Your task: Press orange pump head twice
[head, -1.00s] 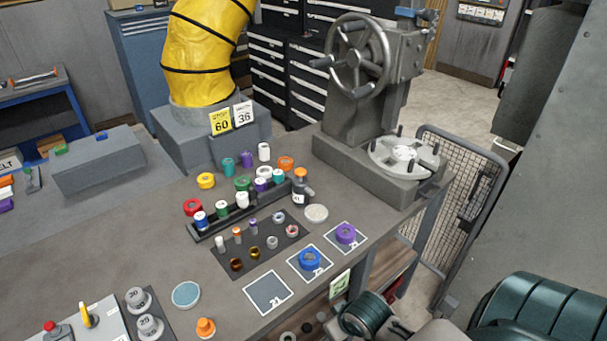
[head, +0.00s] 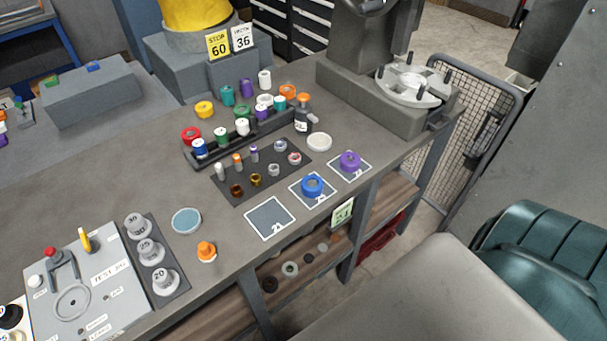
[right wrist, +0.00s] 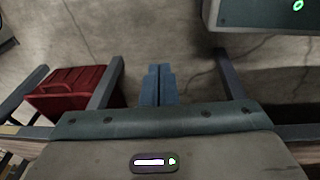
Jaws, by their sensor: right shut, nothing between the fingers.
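Another orange-topped piece (head: 206,250) with a pale base stands alone nearer the bench's front edge. I cannot tell for certain which is the pump. My right gripper (right wrist: 158,70) shows in the right wrist view, its blue-grey fingers together and empty over the floor, away from both orange pieces. My left gripper is in neither view.
A black rack (head: 190,157) and a dark mat hold several small caps and rings. White-framed squares, one with a blue ring (head: 312,186), line the front edge. A grey press (head: 365,75) stands behind. A red case (right wrist: 70,88) lies low in the right wrist view.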

